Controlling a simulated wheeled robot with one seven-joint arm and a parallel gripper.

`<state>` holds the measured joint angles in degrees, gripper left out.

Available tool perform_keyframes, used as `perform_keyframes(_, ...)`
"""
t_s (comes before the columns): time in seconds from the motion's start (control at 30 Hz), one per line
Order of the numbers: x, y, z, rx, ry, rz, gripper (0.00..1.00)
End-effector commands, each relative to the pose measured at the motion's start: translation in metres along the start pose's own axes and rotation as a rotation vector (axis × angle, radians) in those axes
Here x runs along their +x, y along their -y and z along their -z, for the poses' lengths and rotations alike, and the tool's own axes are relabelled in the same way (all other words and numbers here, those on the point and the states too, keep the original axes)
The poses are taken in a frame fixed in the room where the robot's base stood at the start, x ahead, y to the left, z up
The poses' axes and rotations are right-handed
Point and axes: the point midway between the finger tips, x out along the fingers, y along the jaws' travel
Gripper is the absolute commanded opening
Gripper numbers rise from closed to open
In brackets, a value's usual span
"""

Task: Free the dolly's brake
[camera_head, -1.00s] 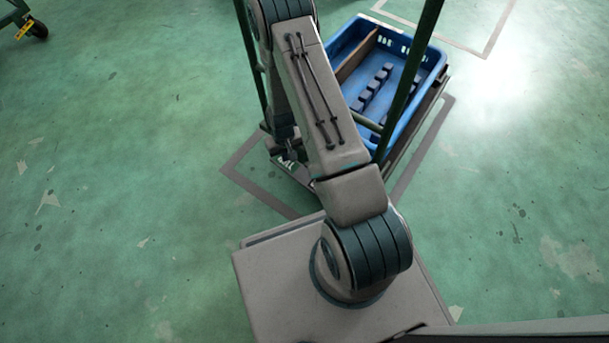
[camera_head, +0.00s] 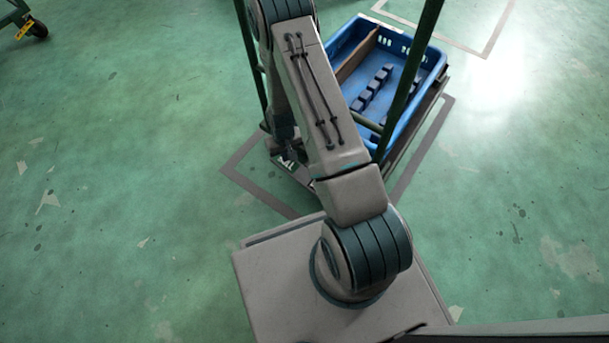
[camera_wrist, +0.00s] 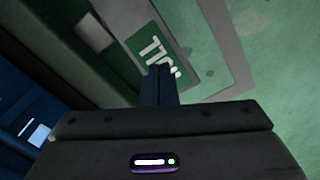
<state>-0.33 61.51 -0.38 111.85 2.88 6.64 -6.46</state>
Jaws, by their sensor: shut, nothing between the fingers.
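The dolly (camera_head: 249,45) stands behind my arm, with dark green uprights and a blue crate (camera_head: 437,68) on its deck. My gripper (camera_head: 290,154) is low at the dolly's near left corner, partly hidden by my own arm. In the wrist view, my gripper (camera_wrist: 160,72) has its fingers together with nothing between them. Their tips lie over a green plate with white lettering (camera_wrist: 160,48) at the dolly's edge; I cannot tell whether they touch anything. I cannot make out the brake in either view.
Grey floor lines (camera_head: 240,157) frame the dolly's place. The crate holds several dark blue parts (camera_head: 372,88) beside a brown divider (camera_head: 357,56). Another green cart (camera_head: 20,18) with a black caster stands at the far left. The green floor on both sides is clear.

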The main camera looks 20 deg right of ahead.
Motion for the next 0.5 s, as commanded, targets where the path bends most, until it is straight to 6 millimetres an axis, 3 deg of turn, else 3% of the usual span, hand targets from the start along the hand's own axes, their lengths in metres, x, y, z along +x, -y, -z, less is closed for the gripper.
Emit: perform_keyframes(0.5,0.0041,0.0,0.0,0.0,0.0,0.0,0.0)
